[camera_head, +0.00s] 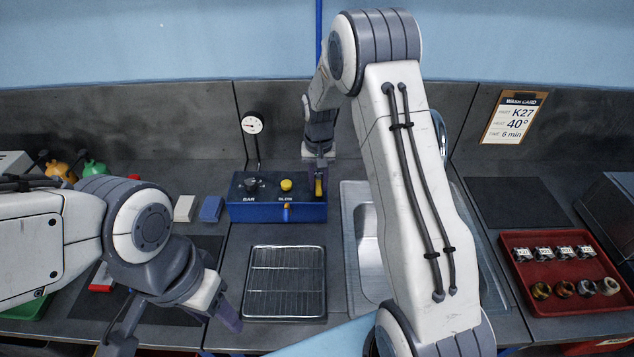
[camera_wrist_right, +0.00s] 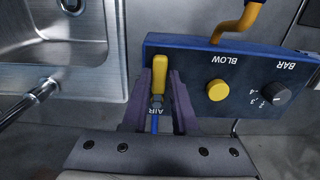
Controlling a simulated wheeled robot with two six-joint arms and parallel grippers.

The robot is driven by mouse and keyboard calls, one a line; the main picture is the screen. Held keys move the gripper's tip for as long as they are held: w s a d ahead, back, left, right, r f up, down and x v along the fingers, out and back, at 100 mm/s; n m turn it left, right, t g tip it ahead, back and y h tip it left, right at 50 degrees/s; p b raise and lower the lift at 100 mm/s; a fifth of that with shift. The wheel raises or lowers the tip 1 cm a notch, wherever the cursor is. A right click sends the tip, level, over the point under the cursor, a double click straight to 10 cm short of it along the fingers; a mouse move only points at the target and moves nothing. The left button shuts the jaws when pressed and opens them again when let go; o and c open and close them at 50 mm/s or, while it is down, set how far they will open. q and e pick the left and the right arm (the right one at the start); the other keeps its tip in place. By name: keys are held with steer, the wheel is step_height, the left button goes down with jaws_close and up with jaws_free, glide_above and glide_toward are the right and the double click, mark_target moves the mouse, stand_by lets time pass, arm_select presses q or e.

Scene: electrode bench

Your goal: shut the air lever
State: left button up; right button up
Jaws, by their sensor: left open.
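The air lever (camera_wrist_right: 158,76) has a yellow handle and sits by the AIR label at the end of the blue panel box (camera_wrist_right: 235,82). In the right wrist view my right gripper (camera_wrist_right: 160,92) has one finger on each side of the handle, close against it. In the head view this gripper (camera_head: 319,170) reaches down at the right end of the blue panel box (camera_head: 255,212), with the yellow lever (camera_head: 319,187) showing between its fingers. My left gripper (camera_head: 226,312) is open and empty, low over the bench left of the wire rack.
The panel also carries a black BAR knob (camera_head: 252,185), a yellow BLOW button (camera_head: 286,185) and a nozzle. A wire rack (camera_head: 286,270) lies in front. A sink (camera_head: 357,225) is to the right, partly behind my right arm. A red tray (camera_head: 570,305) of parts stands far right.

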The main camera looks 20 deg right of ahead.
mark_target(318, 186)
steer(key=shift+o, duration=1.2)
steer(key=shift+r, duration=0.15)
step_height(318, 186, up, 10)
steer(key=b, duration=0.2)
steer(key=shift+r+b, duration=0.15)
steer(key=shift+b, duration=0.15)
